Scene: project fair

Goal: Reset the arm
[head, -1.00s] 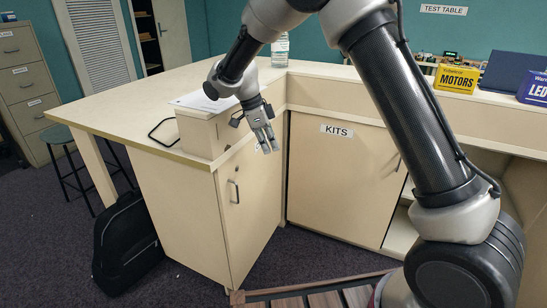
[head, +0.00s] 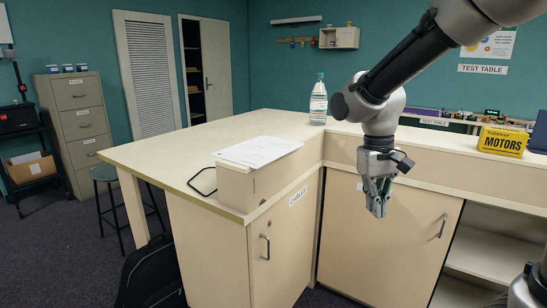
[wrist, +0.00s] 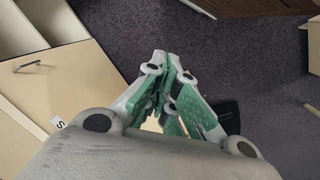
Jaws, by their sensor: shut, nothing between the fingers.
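My gripper (head: 378,200) hangs in front of the kits cupboard door (head: 385,245) in the head view, below the counter top and pointing down. Its fingers are shut and hold nothing. In the wrist view the green-padded fingers (wrist: 170,95) come together above the dark carpet. My arm reaches in from the upper right of the head view, with its forearm bent down to the gripper.
An L-shaped counter (head: 190,145) carries a bottle (head: 318,103), papers on a box (head: 258,152) and a yellow MOTORS box (head: 502,141). A cabinet door labelled CABLES (head: 285,255) is closed. A black backpack (head: 150,275) leans below. Open shelves (head: 490,240) are at right.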

